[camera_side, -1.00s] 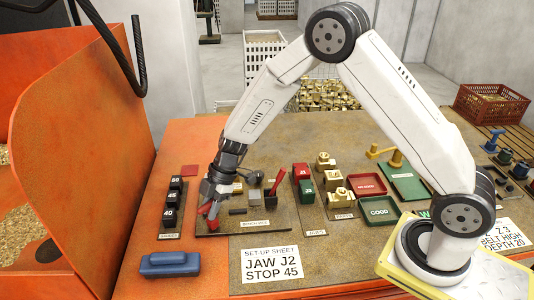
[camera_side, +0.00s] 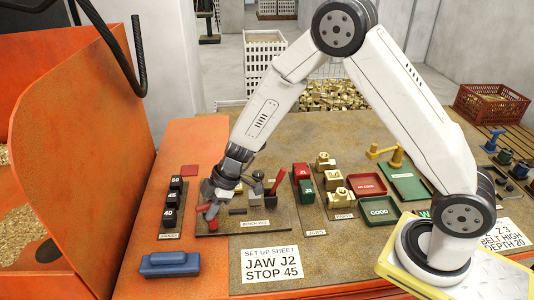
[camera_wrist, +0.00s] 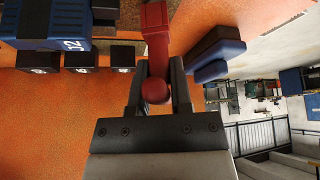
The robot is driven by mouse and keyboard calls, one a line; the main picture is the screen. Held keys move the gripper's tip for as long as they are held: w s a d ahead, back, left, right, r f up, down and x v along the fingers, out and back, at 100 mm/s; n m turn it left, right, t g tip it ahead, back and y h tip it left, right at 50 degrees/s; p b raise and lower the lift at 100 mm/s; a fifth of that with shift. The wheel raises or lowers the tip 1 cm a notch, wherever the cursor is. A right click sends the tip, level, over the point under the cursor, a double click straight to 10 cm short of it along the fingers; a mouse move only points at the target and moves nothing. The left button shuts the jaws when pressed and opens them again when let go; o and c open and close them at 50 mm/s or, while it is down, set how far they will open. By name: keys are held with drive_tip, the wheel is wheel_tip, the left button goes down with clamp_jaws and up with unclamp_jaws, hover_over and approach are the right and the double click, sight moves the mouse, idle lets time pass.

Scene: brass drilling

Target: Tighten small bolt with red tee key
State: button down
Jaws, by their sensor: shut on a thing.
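The red tee key (camera_side: 211,212) is between my fingers, low over the left end of the bench vice plate (camera_side: 235,226). In the wrist view my gripper (camera_wrist: 157,68) is shut on the red tee key (camera_wrist: 155,40), with a finger on each side and its round red end towards the palm. The same gripper (camera_side: 214,198) shows in the side view, tilted down and left. A blue block marked J2 (camera_wrist: 65,45) shows at the upper left of the wrist view. I cannot make out the small bolt or whether the key touches it.
Black numbered stops (camera_side: 172,205) stand left of the plate. A blue object (camera_side: 168,264) lies at the front left. The set-up sheet (camera_side: 270,264) lies in front. Red and green jaws (camera_side: 304,180), brass parts (camera_side: 335,185) and trays (camera_side: 378,210) stand to the right.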

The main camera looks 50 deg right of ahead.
drive_tip(key=shift+m, duration=0.4)
drive_tip(key=shift+a+m+t, duration=0.1)
drive_tip(key=shift+m+t, duration=0.2)
drive_tip(key=shift+m+t+h, duration=0.4)
drive_tip(key=shift+m, duration=0.5)
drive_tip(key=shift+n, duration=0.3)
drive_tip(key=shift+n+g, duration=0.3)
drive_tip(key=shift+n, duration=0.1)
drive_tip(key=shift+r, duration=0.2)
drive_tip(key=shift+r, duration=3.3)
